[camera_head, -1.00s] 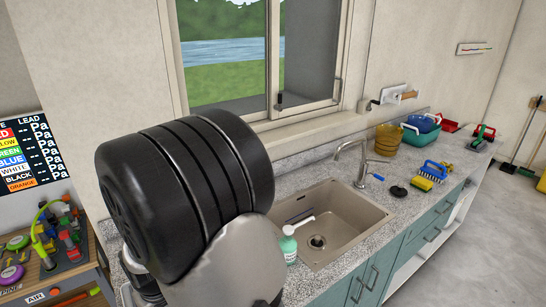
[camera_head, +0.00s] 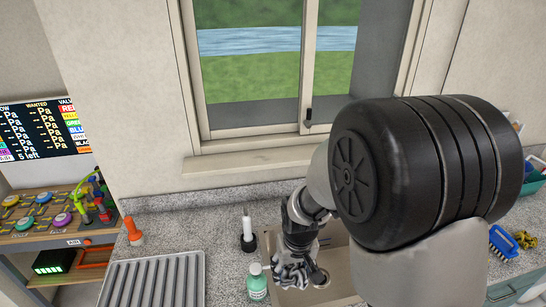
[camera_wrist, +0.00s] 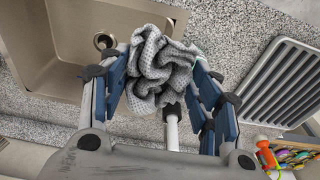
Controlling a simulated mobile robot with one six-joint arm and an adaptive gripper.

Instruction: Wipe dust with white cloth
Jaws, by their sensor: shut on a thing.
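The white cloth (camera_wrist: 158,72) is a crumpled, greyish-white waffle-textured bundle. My gripper (camera_wrist: 160,78) is shut on it, with the blue-padded fingers on either side. In the head view my gripper (camera_head: 298,240) points down near the left side of the sink, and the cloth (camera_head: 291,274) hangs beneath it. I cannot tell whether the cloth touches a surface. The sink (camera_wrist: 60,75) lies at the left in the wrist view, with its drain showing. No dust can be made out, and my arm hides part of the sink in the head view.
A blue brush (camera_head: 503,243) is at the right. Bare granite counter shows between them.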

